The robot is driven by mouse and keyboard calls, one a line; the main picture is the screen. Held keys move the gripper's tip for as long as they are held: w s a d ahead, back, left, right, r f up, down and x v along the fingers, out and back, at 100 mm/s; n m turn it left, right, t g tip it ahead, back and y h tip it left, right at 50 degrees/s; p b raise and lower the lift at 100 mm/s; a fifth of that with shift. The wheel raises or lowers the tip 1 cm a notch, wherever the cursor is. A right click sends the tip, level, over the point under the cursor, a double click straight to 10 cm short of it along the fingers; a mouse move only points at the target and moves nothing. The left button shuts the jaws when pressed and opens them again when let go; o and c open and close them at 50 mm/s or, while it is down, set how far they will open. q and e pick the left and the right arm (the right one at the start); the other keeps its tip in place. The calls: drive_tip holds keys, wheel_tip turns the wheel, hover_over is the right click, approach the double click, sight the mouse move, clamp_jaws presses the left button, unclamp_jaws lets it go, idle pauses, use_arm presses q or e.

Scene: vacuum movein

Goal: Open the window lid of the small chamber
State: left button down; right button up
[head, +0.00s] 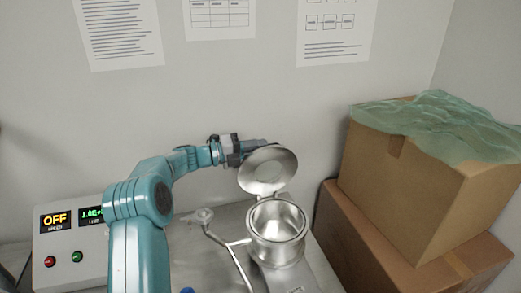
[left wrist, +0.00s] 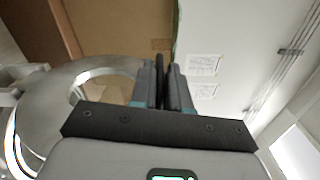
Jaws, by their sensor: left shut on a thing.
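The small chamber (head: 278,240) is a round, shiny metal pot with an open top at the lower middle of the head view. Its round window lid (head: 267,171) stands raised, tilted back behind the opening. My left gripper (head: 262,144) is at the lid's upper edge, with its fingertips partly behind it. In the left wrist view the fingers (left wrist: 165,85) are close together around a thin dark piece. A curved metal rim (left wrist: 100,75) shows left of the fingers. The exact grip point is hidden. My right gripper is not in view.
A control box (head: 70,240) with an OFF display stands at the left. A metal pipe with a valve (head: 205,216) joins the chamber's left side. Stacked cardboard boxes (head: 400,185) with greenish wrap (head: 440,122) stand close on the right. The wall is behind.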

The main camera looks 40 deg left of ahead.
use_arm(q)
drive_tip(key=shift+w+a+f+n, duration=0.25)
drive_tip(key=shift+w+a+n, duration=0.1)
drive_tip(key=shift+a+n, duration=0.25)
drive_tip(key=c, duration=1.2)
unclamp_jaws()
drive_tip(key=shift+a, duration=0.15)
drive_tip(key=shift+s, duration=0.1)
drive_tip(key=b+v, duration=0.3)
drive_tip(key=v, duration=1.3)
drive_tip(key=shift+a+b, duration=0.1)
drive_tip(key=shift+b, duration=0.25)
